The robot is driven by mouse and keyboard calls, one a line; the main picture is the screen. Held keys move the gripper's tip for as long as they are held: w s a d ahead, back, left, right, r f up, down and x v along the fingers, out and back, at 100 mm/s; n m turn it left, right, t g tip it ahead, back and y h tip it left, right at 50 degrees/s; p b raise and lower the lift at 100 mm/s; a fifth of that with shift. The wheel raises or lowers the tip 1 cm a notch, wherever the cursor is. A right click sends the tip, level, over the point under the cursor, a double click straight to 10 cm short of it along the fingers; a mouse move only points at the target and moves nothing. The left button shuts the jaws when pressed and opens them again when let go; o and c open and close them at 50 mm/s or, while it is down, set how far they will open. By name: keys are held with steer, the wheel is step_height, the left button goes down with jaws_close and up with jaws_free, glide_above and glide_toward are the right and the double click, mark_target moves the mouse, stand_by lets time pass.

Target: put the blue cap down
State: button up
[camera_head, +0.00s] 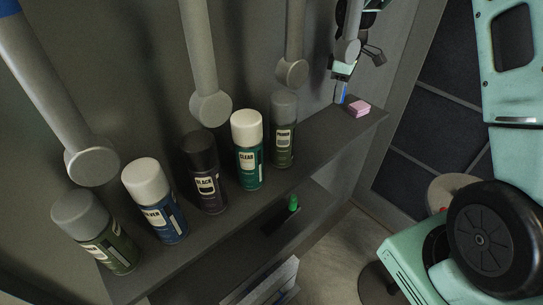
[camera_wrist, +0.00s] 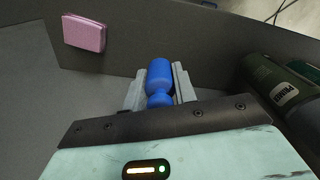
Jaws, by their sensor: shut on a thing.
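The blue cap (camera_wrist: 159,75) is between the two grey fingers of my gripper (camera_wrist: 159,88) in the wrist view, with a rounded upper part and a narrower waist below. My gripper (camera_head: 340,94) is shut on it. In the head view, the gripper is at the far right end of the upper shelf (camera_head: 318,132), and only a thin strip of the blue cap (camera_head: 344,93) shows. I cannot tell whether the cap touches the shelf.
A pink block (camera_head: 358,109) lies on the shelf close to my gripper; it also shows in the wrist view (camera_wrist: 84,33). A row of spray cans runs left along the shelf, the nearest being a dark green one (camera_head: 283,130). A green-topped item (camera_head: 293,203) stands lower down.

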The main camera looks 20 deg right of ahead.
mark_target(331, 128)
steer(key=shift+w, duration=0.45)
steer(key=shift+s, duration=0.1)
step_height(331, 128, down, 10)
steer(key=b, duration=0.7)
steer(key=shift+b, duration=0.35)
steer(key=shift+f, duration=0.2)
steer(key=o, duration=0.9)
steer(key=shift+r, duration=0.15)
